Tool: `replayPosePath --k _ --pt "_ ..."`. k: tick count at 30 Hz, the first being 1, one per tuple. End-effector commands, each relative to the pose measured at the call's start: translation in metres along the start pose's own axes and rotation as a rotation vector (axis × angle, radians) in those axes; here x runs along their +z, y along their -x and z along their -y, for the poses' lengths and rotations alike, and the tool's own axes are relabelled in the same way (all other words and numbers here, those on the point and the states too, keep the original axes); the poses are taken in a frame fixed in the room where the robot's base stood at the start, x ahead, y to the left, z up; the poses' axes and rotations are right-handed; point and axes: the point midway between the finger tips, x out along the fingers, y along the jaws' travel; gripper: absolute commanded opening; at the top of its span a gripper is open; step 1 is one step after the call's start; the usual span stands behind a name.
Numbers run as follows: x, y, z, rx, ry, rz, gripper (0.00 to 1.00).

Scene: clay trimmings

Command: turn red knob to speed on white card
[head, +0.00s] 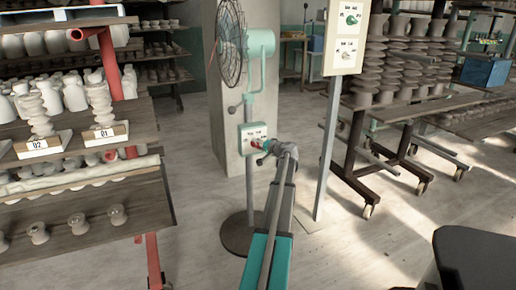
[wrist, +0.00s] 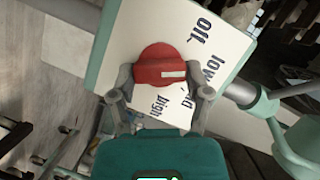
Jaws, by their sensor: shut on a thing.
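The red knob (wrist: 160,64) sits on a pale dial plate (wrist: 150,25) in the wrist view. Its white mark points right, roughly toward "low". "Off" and "high" also show; another word is partly hidden by a finger. My gripper (wrist: 161,97) has one finger on each side of the knob and is shut on it. In the head view, my gripper (head: 262,147) reaches the control box (head: 250,132) on the fan's stand, and the red knob (head: 255,143) is small there. A white card (head: 86,12) at the top left is cut off; its writing is unreadable.
The green fan (head: 230,45) stands before a pale pillar. Shelves of clay pieces (head: 75,205) stand at left, with number cards "02" and "01" (head: 104,132). Wheeled racks (head: 400,110) stand at right. Floor is open between.

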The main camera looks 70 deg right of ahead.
Motion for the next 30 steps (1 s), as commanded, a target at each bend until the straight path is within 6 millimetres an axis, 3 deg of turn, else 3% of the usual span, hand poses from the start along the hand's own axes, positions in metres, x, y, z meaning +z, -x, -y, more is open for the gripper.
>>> replayPosePath --k 20,21,26,30 --pt "-0.0004 -0.0004 -0.0005 -0.040 -0.098 0.000 0.15" --pt "-0.0005 -0.0004 -0.0005 -0.040 -0.098 0.000 0.65" --pt "-0.0005 -0.0001 -0.0006 -0.040 -0.097 0.000 0.94" --pt "-0.0005 0.0001 -0.0006 -0.039 -0.097 0.000 0.97"
